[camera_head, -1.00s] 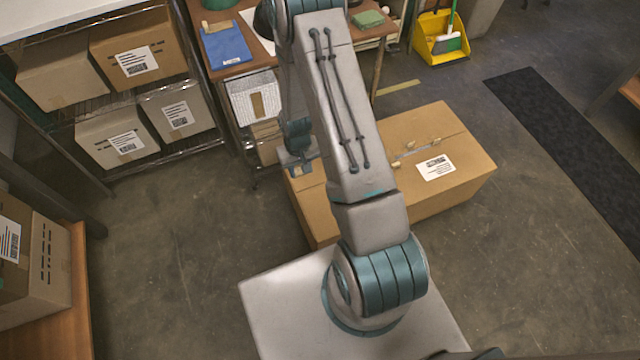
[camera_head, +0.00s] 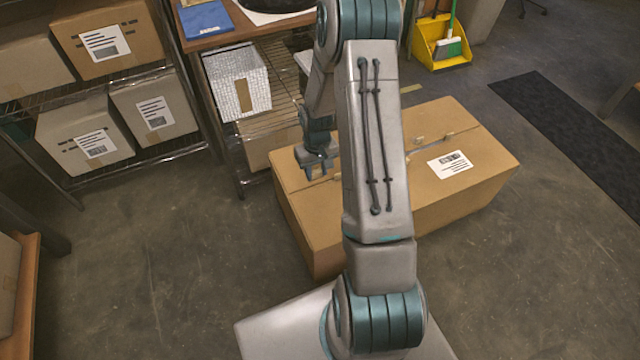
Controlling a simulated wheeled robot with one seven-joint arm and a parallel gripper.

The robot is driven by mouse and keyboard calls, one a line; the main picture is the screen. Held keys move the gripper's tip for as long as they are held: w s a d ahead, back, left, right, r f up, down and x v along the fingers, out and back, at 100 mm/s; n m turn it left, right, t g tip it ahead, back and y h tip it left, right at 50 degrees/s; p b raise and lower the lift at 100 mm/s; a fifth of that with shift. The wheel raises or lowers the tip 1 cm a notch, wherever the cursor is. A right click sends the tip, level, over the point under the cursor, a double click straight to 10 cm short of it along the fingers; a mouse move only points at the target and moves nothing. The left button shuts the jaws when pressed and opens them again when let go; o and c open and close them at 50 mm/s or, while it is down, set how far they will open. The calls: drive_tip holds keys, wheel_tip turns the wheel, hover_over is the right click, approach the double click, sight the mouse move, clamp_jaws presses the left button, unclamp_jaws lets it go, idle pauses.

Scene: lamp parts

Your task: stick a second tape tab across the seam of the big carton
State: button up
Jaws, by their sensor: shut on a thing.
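The big carton (camera_head: 465,186) is a long brown box on the floor, with a white label (camera_head: 450,165) on its top. Its seam runs lengthwise along the top, and my arm covers the middle of it. Two small tan pieces (camera_head: 418,139) (camera_head: 447,134) sit at the seam to the right of my arm; I cannot tell if either is a stuck tab. My gripper (camera_head: 317,175) points down over the left end of the carton top, close to the seam line. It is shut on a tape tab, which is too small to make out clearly. Contact with the carton cannot be told.
A wire shelf with cartons (camera_head: 153,110) stands at the left. A yellow dustpan (camera_head: 425,45) is at the back.

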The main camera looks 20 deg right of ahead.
sight(320, 196)
drive_tip(key=shift+w+d+f+b, duration=0.1)
drive_tip(key=shift+d+f+b, duration=0.5)
drive_tip(key=shift+f+b, duration=0.3)
drive_tip(key=shift+f, duration=0.15)
drive_tip(key=shift+f+b, duration=2.8)
drive_tip(key=shift+f, duration=1.05)
drive_tip(key=shift+f+b, duration=0.35)
drive_tip(key=shift+f, duration=0.2)
drive_tip(key=o, duration=1)
drive_tip(key=shift+r, duration=0.15)
wheel_tip(320, 196, up, 14)
drive_tip(key=p, duration=0.5)
drive_tip(key=shift+f+p, duration=0.2)
drive_tip(key=shift+p, duration=0.15)
